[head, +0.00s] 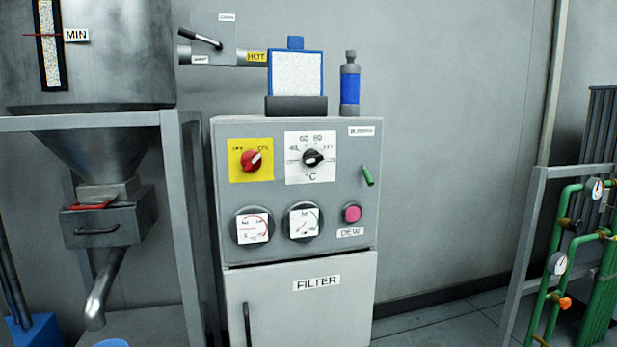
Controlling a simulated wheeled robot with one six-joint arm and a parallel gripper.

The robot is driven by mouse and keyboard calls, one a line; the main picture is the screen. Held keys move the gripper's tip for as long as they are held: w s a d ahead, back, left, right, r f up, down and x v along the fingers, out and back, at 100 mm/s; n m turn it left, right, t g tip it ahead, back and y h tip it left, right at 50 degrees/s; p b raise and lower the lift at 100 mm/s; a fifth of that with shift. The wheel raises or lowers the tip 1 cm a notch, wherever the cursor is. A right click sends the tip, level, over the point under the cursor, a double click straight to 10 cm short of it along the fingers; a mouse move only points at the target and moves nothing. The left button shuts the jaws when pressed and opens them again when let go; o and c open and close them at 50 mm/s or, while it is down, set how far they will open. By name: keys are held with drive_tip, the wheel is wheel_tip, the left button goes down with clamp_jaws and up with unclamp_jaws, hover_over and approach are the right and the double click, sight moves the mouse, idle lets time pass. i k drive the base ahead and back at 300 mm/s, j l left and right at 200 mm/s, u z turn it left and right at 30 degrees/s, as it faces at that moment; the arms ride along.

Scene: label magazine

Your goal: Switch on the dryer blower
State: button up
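The dryer (226,210) is a grey cabinet in the middle of the head view. At the right of its panel, a small green toggle lever (368,177) slants downward. It sits below a small white label (362,131) that seems to read "BLOWER", though the text is blurred. At the upper left, a red rotary knob (251,161) on a yellow OFF/ON plate points up and right, toward ON. Beside it is a black temperature knob (313,158) on a white °C dial. My gripper is not in view.
Two gauges (252,228) (304,223) and a pink DEW lamp (352,213) are lower on the panel. A FILTER door (317,310) is below. A hopper (92,55) on a frame stands left; green pipework (544,290) stands right. The dryer's front looks unobstructed.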

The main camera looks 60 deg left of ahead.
sight(369, 180)
drive_tip(key=u, duration=1.85)
